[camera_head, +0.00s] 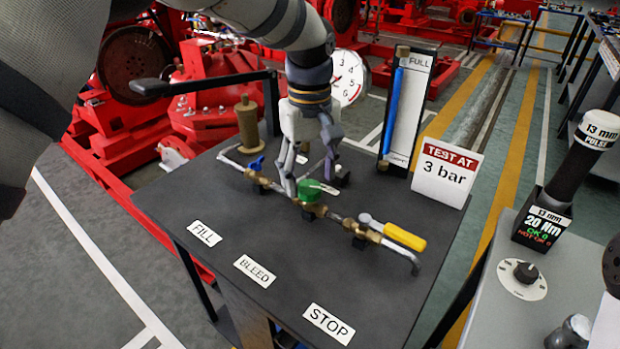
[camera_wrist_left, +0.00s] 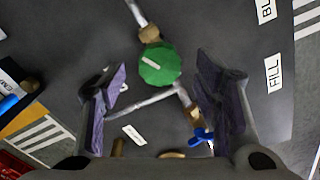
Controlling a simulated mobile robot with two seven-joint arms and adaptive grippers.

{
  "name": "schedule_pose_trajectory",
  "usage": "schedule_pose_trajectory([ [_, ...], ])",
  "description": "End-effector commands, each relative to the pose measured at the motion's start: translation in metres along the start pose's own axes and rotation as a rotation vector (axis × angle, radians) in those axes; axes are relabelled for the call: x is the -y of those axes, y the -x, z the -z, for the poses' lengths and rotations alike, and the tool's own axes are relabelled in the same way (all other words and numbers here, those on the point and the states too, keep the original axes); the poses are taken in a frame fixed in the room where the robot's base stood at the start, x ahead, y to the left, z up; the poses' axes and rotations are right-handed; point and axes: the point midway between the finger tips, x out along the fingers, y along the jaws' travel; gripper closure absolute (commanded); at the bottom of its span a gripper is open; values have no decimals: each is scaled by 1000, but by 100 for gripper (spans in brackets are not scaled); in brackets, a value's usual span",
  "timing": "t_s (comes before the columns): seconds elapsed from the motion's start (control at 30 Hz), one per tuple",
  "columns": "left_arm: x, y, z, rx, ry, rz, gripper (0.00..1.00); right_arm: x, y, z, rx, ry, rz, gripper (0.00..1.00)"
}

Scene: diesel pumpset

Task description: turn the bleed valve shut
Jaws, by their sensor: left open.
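The bleed valve's green round knob (camera_head: 311,191) sits on the middle of the brass pipe run, in line with the BLEED label (camera_head: 254,271). It carries a pale pointer mark. My left gripper (camera_head: 309,178) points down over the knob with its fingers spread, one on each side. In the left wrist view the green knob (camera_wrist_left: 160,65) lies between the open fingers (camera_wrist_left: 163,88), toward the upper side of the gap. Gaps show on both sides of it, and I see no contact. My right gripper is not in view.
A blue-handled valve (camera_head: 256,164) and a yellow-handled valve (camera_head: 404,237) flank the knob. Behind stand a sight tube (camera_head: 402,110), a gauge (camera_head: 350,78) and a 3 bar sign (camera_head: 446,173). The black panel's front (camera_head: 225,275) is clear besides labels.

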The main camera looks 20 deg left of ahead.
Motion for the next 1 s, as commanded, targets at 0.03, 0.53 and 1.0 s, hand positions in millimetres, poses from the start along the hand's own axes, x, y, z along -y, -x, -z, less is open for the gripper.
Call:
schedule_pose_trajectory([
  [0.03, 0, -6, 0, 1, -1, 1, 43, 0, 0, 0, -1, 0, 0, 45],
  [0.53, 0, -18, 0, -1, 0, -1, 71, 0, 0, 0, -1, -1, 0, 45],
  [1.0, 0, -17, 0, -1, -50, -1, 91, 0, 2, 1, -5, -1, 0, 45],
])
